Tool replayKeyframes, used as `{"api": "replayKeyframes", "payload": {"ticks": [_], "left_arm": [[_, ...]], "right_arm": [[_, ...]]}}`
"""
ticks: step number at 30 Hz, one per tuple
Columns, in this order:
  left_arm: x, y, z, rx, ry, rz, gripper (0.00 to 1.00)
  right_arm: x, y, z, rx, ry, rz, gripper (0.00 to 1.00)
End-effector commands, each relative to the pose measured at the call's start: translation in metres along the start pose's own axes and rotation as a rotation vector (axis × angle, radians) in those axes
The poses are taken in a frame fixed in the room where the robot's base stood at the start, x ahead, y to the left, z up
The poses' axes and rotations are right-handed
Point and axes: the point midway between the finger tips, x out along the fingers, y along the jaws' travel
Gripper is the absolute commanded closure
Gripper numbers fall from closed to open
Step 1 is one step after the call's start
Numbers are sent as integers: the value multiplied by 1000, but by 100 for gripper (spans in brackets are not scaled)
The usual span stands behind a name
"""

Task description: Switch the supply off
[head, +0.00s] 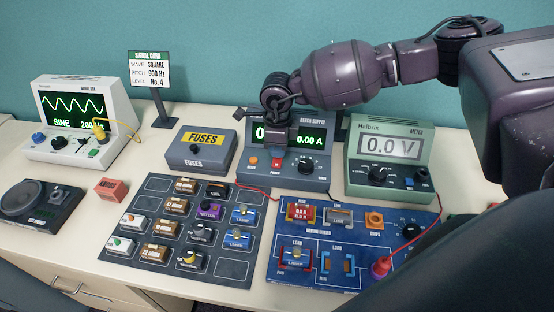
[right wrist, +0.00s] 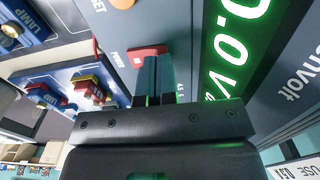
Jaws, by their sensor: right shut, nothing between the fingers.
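The bench supply (head: 256,177) stands at the back middle of the table, a dark grey box with a lit green display. The display reads 0.00 A in the head view, its left part half hidden; the right wrist view shows 0.0 V (right wrist: 228,45). Its red power switch (right wrist: 147,52) sits below the display, beside an orange reset button (right wrist: 123,3). My right gripper (right wrist: 160,78) is shut and empty, its fingertips at the red switch; I cannot tell whether they touch it. In the head view the gripper (head: 277,140) covers part of the display. My left gripper is out of view.
A green meter (head: 359,187) stands close right of the supply, and a fuse box (head: 183,158) close left. In front are a parts mat (head: 150,186) and a blue wiring board (head: 345,212) with red leads. An oscilloscope (head: 50,146) and sign card (head: 150,70) are further left.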

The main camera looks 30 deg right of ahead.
Motion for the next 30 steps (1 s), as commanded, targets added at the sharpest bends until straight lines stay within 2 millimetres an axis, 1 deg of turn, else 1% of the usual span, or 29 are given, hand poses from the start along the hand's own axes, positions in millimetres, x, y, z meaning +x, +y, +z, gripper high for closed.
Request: {"api": "replayKeyframes", "payload": {"ticks": [20,26,30], "left_arm": [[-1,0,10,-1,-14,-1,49],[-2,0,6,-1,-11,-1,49],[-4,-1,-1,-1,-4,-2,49]], "right_arm": [[9,0,0,0,0,1,100],[4,0,0,0,0,0,100],[-5,0,0,0,-1,-1,100]]}}
